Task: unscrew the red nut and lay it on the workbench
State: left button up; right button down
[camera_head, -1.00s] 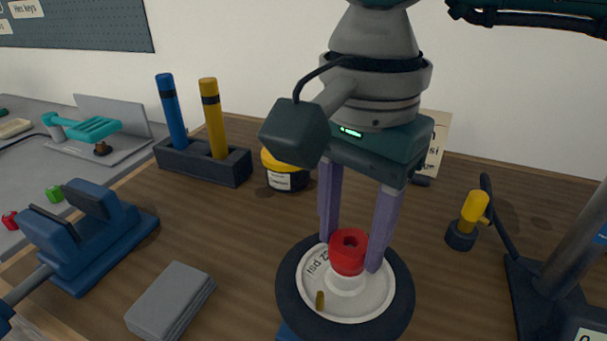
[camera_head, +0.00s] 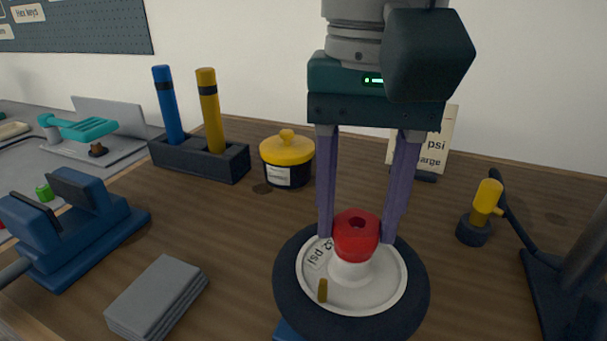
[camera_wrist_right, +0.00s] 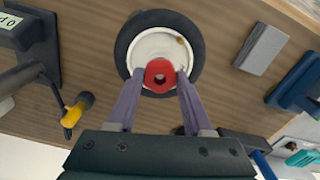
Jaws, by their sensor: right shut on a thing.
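The red nut (camera_head: 357,236) sits on the white hub at the middle of a small wheel (camera_head: 290,285) with a dark tyre and a pale disc. My right gripper (camera_head: 360,236) comes down from above, its two purple fingers on either side of the nut and shut on it. The right wrist view also shows the nut (camera_wrist_right: 159,75) between the fingertips. The wooden workbench (camera_head: 225,240) lies under and around the wheel. My left gripper is not in view.
A rack (camera_head: 200,158) with blue and yellow tools, a yellow-lidded pot (camera_head: 287,160) and a card (camera_head: 435,145) stand behind. Bare wood lies left of the wheel.

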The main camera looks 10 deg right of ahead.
jog(key=n+b, duration=0.3)
jog(key=n, duration=0.3)
jog(key=shift+f+b, duration=0.15)
jog(key=shift+b, duration=0.2)
jog(key=n+b, duration=0.1)
jog(key=n, duration=0.2)
jog(key=shift+b, duration=0.35)
jog(key=shift+n, duration=0.7)
jog(key=shift+c, duration=1.2)
grip_release()
jog(key=shift+r, duration=0.25)
